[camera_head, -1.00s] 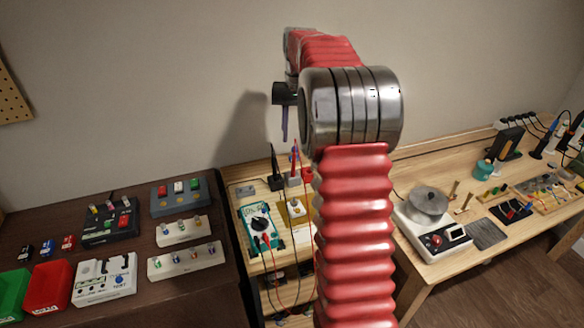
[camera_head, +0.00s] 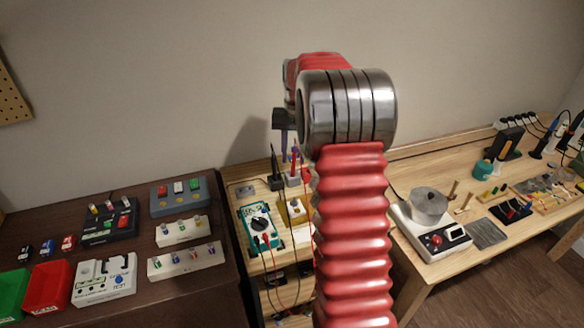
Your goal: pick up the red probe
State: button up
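The red probe (camera_head: 294,160) stands upright in a small grey holder (camera_head: 293,180) on the light wooden table. A black probe (camera_head: 274,164) stands in a dark holder just left of it. My gripper (camera_head: 284,148) points down, its fingers just above and slightly left of the red probe's top. The fingers overlap in this view, so I cannot tell how far apart they are. Whether they touch the probe is also unclear. The teal multimeter (camera_head: 259,226) lies in front, with red and black leads plugged in.
A red lead hangs beside my arm, which hides part of the table. A dark table (camera_head: 205,289) at left carries component blocks, a tester and red and green bins. At right, a workbench (camera_head: 424,279) holds a hot plate (camera_head: 432,238) and tools.

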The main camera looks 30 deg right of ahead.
aim_at(292, 177)
jog(key=shift+a+f, duration=0.1)
jog(key=shift+f, duration=1.7)
jog(key=shift+c, duration=0.5)
grip_shut()
